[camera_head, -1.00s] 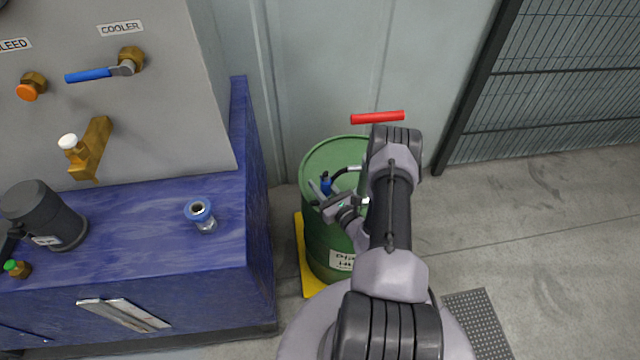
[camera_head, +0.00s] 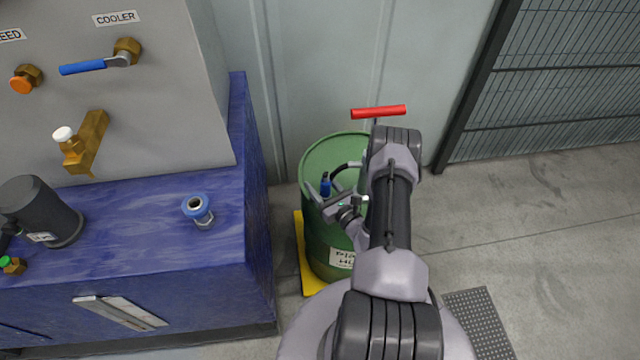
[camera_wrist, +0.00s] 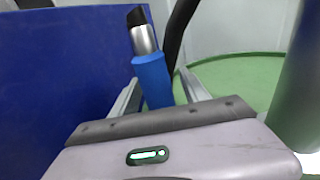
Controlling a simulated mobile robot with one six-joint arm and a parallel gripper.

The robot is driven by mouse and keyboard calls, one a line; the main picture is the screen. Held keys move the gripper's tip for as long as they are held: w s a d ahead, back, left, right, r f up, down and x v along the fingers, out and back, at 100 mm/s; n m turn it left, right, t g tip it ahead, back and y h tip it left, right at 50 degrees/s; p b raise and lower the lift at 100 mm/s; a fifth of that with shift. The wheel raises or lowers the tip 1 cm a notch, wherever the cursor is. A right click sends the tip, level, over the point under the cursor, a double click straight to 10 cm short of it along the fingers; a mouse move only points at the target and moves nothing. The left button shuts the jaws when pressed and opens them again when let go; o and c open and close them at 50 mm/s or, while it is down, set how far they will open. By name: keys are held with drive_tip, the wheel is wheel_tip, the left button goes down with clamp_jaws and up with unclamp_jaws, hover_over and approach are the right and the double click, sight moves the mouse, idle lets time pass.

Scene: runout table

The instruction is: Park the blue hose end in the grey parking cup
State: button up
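The blue hose end (camera_head: 325,186) stands roughly upright at the green drum; the wrist view shows its blue sleeve (camera_wrist: 153,80) with a silver and black upper part. My gripper (camera_head: 322,193) is at it, one finger on either side of the sleeve. The fingers look apart, with a narrow gap visible on the right in the wrist view (camera_wrist: 158,78). The sleeve's lower end is hidden behind my gripper. A grey fitting with a blue rim (camera_head: 198,209) stands on the blue bench; I cannot tell whether it is the parking cup. No other grey cup is clear.
The green drum (camera_head: 318,160) stands on a yellow base (camera_head: 303,262), with a black hose (camera_head: 345,166) and red handle (camera_head: 378,112) above. The blue bench (camera_head: 130,215) at left carries a dark canister (camera_head: 38,208).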

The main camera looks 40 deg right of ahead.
drive_tip(key=shift+s, duration=0.1)
drive_tip(key=s+a+p, duration=0.2)
drive_tip(key=s+p, duration=0.2)
drive_tip(key=s, duration=1.3)
drive_tip(key=shift+a+r+p, duration=0.15)
drive_tip(key=shift+r+p, duration=0.15)
drive_tip(key=shift+r, duration=0.15)
